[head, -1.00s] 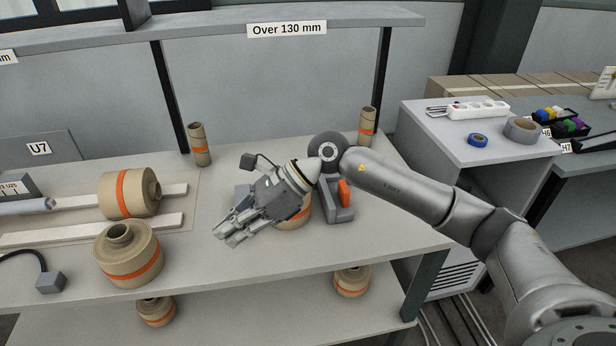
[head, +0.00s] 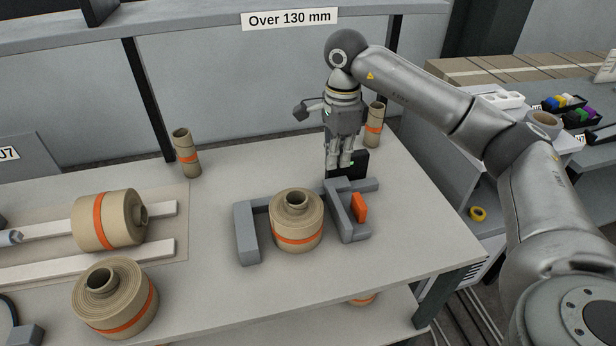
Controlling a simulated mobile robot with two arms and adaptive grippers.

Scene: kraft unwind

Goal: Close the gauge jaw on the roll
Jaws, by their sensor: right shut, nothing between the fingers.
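The gauge stands on the table with a grey left jaw (head: 247,236) and a grey right jaw (head: 341,211) that carries an orange block (head: 359,208). A tan roll (head: 297,222) with an orange band stands upright between the jaws. The right jaw is very close to the roll; I cannot tell whether they touch. A narrow gap shows between the roll and the left jaw. My right gripper (head: 346,164) points down behind the right jaw, shut and empty, in front of a small black display (head: 352,170) with green marks. My left gripper is not in view.
Two more banded rolls (head: 110,220) (head: 116,298) are at the left, one lying on white rails (head: 160,209). Slim cores (head: 186,152) (head: 374,125) stand at the back. The table front right of the gauge is clear. A side cabinet stands right, partly behind my arm.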

